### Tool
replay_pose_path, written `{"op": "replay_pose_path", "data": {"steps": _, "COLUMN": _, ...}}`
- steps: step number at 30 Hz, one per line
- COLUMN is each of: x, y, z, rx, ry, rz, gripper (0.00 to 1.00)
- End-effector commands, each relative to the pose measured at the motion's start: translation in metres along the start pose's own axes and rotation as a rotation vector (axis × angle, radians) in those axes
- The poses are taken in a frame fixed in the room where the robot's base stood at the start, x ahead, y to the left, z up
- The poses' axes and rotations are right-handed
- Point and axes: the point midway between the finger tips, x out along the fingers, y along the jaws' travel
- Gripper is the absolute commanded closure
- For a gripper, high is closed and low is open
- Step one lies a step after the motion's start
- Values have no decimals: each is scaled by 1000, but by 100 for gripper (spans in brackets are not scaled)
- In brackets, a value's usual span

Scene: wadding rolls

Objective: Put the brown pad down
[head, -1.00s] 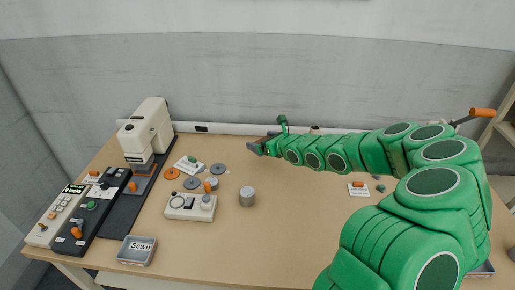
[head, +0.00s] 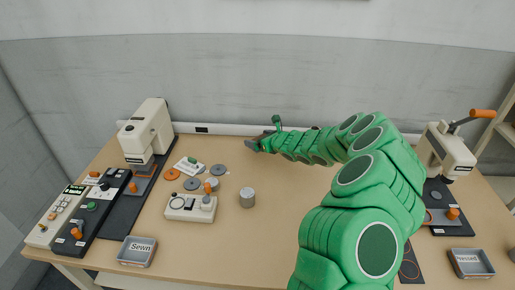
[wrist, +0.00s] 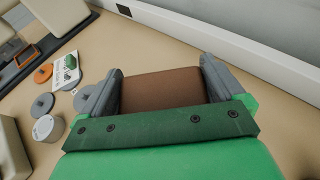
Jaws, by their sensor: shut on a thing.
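The brown pad (wrist: 165,88) sits between the two grey fingers of my gripper (wrist: 163,85) in the wrist view, and the gripper is shut on it. In the head view my gripper (head: 254,145) is over the back middle of the table, near the wall, right of the loose discs. The pad cannot be made out clearly there. Its height above the table is hard to tell. The green gripper body hides the pad's near edge in the wrist view.
The wooden table (head: 265,225) has free room in the front middle. Several discs (head: 192,184), a small control box (head: 190,207) and a grey cylinder (head: 247,197) lie left of my gripper. A white machine (head: 147,130) stands left, another (head: 446,152) right. Trays labelled Sewn (head: 137,252) and Nested (head: 471,263) are in front.

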Motion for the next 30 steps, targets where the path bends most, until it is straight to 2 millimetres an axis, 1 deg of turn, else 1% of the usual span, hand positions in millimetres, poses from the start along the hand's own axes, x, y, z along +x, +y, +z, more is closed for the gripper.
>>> {"op": "replay_pose_path", "data": {"steps": 3, "x": 10, "y": -3, "z": -8, "rx": 0, "ry": 3, "rz": 2, "gripper": 35}}
{"op": "replay_pose_path", "data": {"steps": 13, "x": 33, "y": -14, "z": -22, "rx": -1, "ry": 3, "rz": -1, "gripper": 35}}
{"op": "replay_pose_path", "data": {"steps": 26, "x": 45, "y": -16, "z": -28, "rx": 1, "ry": -1, "rz": 3, "gripper": 35}}
{"op": "replay_pose_path", "data": {"steps": 30, "x": 51, "y": -16, "z": -43, "rx": 0, "ry": 2, "rz": 3, "gripper": 35}}
